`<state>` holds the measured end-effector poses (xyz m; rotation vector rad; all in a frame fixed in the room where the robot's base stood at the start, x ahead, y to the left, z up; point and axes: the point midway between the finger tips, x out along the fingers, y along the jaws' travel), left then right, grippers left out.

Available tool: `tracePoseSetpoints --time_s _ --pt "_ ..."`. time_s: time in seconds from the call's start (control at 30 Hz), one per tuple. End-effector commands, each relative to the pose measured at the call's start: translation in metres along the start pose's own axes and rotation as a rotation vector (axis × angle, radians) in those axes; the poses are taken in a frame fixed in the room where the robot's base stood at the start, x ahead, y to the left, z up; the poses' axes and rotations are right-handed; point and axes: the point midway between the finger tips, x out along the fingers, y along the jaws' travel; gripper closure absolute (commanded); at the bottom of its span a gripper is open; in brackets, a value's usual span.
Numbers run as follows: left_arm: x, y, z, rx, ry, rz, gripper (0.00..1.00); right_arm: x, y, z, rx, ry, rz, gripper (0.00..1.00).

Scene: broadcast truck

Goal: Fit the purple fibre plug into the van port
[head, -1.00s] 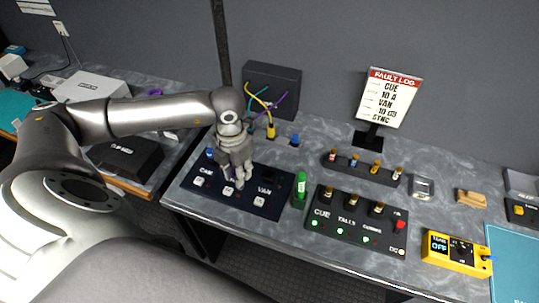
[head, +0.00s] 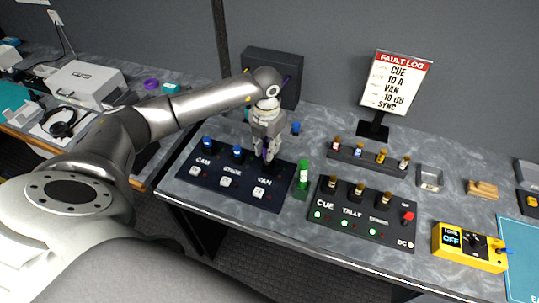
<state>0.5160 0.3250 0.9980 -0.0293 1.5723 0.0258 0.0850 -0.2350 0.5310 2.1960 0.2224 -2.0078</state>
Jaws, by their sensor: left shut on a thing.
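The dark port panel (head: 232,181) lies near the front edge of the bench, labelled CAM, STAGE and VAN. Blue plugs stand at CAM (head: 207,143) and STAGE (head: 238,152). My left gripper (head: 266,155) points down at the back of the VAN section, behind the VAN label (head: 264,197). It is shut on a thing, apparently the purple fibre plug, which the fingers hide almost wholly. A dark round part shows below the fingertips. I cannot tell whether the plug is in the van port or just above it. My right gripper is not in view.
A green bottle-like item (head: 302,175) stands close right of the panel. The CUE/TALLY panel (head: 362,222), a yellow tester (head: 468,248) and a rack of small plugs (head: 368,158) lie further right. A dark box (head: 272,75) and the fault log sign (head: 397,82) stand behind.

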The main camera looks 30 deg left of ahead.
Motion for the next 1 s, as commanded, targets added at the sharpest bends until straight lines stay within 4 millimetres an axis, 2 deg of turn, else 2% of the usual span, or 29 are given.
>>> tracePoseSetpoints --time_s 0.23,0.47,0.87,0.9,1.0 --pt "0.012 -0.001 0.009 -0.001 -0.001 -0.001 1.0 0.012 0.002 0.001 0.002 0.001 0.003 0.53" --pt "0.043 -0.001 0.012 0.0 0.0 0.0 1.0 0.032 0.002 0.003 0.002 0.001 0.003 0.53" --pt "0.047 -0.001 0.012 0.0 -0.001 0.0 1.0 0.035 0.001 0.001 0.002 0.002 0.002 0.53" --pt "0.047 -0.001 0.012 0.0 -0.001 0.0 0.76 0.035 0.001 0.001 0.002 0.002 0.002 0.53" --pt "0.046 -0.001 0.011 0.0 -0.001 0.0 0.64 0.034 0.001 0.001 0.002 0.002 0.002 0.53"
